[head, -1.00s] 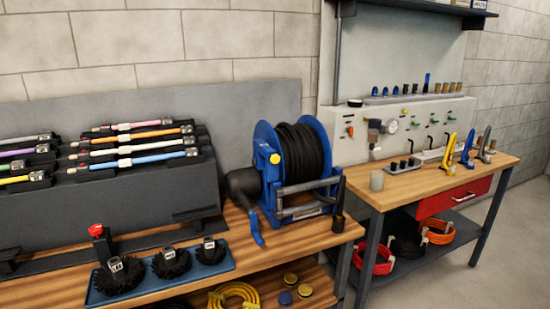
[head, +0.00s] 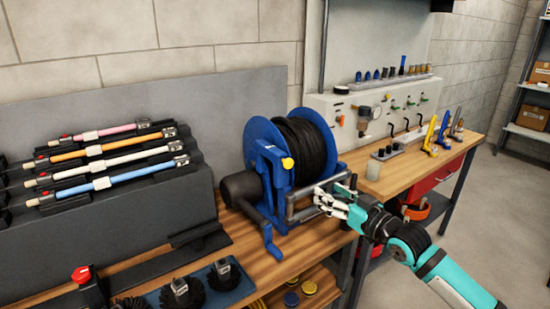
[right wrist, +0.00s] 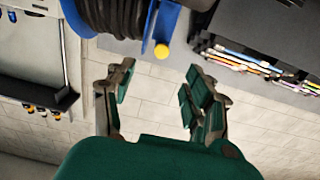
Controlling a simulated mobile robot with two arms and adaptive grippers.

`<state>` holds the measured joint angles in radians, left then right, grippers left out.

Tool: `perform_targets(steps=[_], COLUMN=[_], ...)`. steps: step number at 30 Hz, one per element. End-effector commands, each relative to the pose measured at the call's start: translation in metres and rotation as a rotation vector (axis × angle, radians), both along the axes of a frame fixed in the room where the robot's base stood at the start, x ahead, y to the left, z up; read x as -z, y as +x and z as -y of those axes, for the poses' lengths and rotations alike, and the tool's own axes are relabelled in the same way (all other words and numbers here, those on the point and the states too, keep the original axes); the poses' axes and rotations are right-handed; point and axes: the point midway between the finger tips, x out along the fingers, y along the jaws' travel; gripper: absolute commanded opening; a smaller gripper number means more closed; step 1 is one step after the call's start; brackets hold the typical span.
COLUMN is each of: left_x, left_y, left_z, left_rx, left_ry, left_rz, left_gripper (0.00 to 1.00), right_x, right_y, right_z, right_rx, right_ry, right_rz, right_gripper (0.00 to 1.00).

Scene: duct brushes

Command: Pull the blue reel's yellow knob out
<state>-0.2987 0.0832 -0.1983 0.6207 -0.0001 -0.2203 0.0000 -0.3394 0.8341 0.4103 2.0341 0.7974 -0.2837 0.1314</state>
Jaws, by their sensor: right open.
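The blue reel (head: 273,188), wound with black hose (head: 306,146), stands on the wooden bench in the middle of the head view. Its yellow knob (head: 288,163) sticks out at the upper front of the blue frame. The knob also shows in the right wrist view (right wrist: 161,51), beyond the fingertips and between their lines. My right gripper (head: 322,196) is open and empty, to the right of and below the knob in the head view, in front of the reel's front bars. In the right wrist view its fingers (right wrist: 157,88) are spread and apart from the knob. My left gripper is not in view.
A rack of coloured rods (head: 110,170) stands at the left. Round black brushes (head: 181,291) sit on a blue tray at the front. A second bench (head: 400,177) with tools stands at the right.

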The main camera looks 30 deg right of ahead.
Motion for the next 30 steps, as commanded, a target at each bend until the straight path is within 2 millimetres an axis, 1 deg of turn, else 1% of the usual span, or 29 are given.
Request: perform_targets(steps=[1,3,8,13,30], left_x=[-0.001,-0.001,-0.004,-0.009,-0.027], left_y=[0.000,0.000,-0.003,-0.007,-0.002], left_z=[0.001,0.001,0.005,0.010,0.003], left_rx=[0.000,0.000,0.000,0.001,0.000], left_ry=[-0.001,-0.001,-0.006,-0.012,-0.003], left_rz=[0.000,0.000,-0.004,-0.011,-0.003], left_gripper=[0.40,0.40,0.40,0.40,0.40], right_x=[-0.009,-0.015,-0.017,-0.018,-0.017], right_y=[-0.001,0.001,0.013,0.038,0.138], right_z=[-0.005,-0.008,-0.009,-0.011,-0.019], right_rx=[-0.014,-0.022,-0.021,-0.020,-0.020], right_ry=[-0.002,-0.002,0.000,-0.001,-0.002], right_rz=[0.010,0.019,0.023,0.024,0.022], right_gripper=[0.53,0.53,0.53,0.53,0.53])
